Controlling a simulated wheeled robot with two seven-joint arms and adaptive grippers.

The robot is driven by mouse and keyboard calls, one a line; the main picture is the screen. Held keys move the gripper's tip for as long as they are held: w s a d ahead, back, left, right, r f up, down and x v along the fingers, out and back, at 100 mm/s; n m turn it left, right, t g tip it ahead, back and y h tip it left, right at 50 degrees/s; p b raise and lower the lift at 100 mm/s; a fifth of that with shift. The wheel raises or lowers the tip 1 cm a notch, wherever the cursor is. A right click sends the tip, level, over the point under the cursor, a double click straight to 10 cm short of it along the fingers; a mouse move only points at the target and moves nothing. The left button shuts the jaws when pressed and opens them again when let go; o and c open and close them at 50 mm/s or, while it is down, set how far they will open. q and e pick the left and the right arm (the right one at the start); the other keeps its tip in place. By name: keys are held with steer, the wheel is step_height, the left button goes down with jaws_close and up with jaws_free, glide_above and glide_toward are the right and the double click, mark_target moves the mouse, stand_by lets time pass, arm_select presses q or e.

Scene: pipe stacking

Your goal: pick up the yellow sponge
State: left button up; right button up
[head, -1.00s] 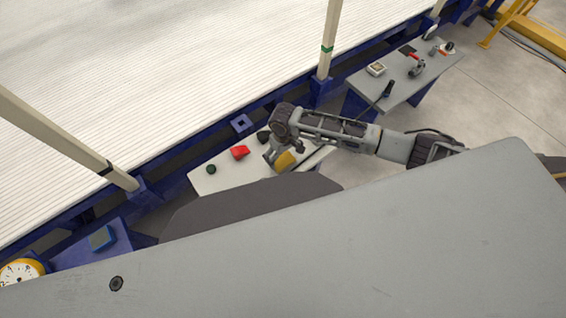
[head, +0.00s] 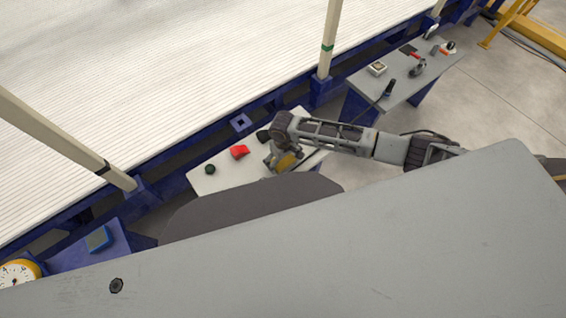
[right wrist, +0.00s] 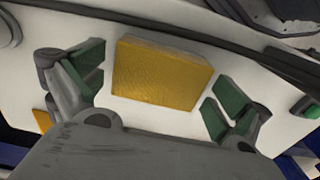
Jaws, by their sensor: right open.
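The yellow sponge (right wrist: 160,74) is a flat rectangular block on the white table (head: 208,180). In the right wrist view it lies between the two green-padded fingers of my right gripper (right wrist: 155,88), with a gap on each side. The fingers are open and do not touch it. In the head view my right gripper (head: 283,160) is over the table and hides most of the sponge (head: 286,162); only a bit of yellow shows. My left gripper is not in view.
A red object (head: 239,152) and a small dark green round object (head: 210,169) lie left of the gripper on the white table. A dark object (head: 263,135) is behind it. A grey table (head: 405,85) with several tools stands at the upper right.

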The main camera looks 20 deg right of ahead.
steer(key=shift+f, duration=0.3)
steer(key=c, duration=0.8)
